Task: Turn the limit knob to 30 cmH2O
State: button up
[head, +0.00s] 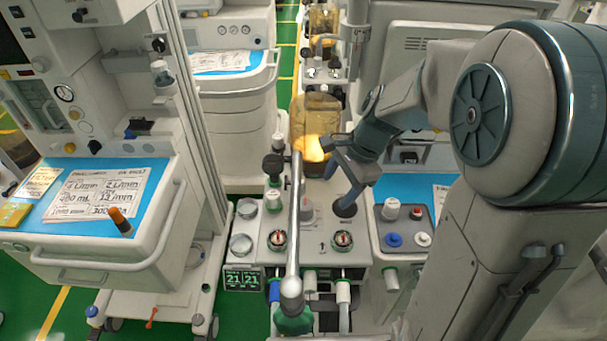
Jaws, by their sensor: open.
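My gripper (341,188) is open above the central cart's top panel (322,262). Its fingers point down, with one just above or at a dark round knob (345,208); I cannot tell if they touch. A white knob (273,200) stands farther left. I cannot tell which of these is the limit knob. No scale or pointer setting is readable on them.
Two round gauges (342,240) sit at the panel's front. A metal pole (294,230) rises in front of the panel. A display (243,280) reads 21 and 21. A grey tray (405,228) with coloured knobs lies right. A left cart (110,255) holds papers and an orange-capped item.

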aim_at(306, 204)
jog(key=w+a+f+m+p, duration=0.1)
jog(key=w+a+m+p, duration=0.1)
jog(key=w+m, duration=0.3)
jog(key=shift+y, duration=0.4)
jog(key=x, duration=1.4)
jog(key=shift+s, duration=0.3)
jog(key=shift+r, duration=0.1)
jog(key=c, duration=1)
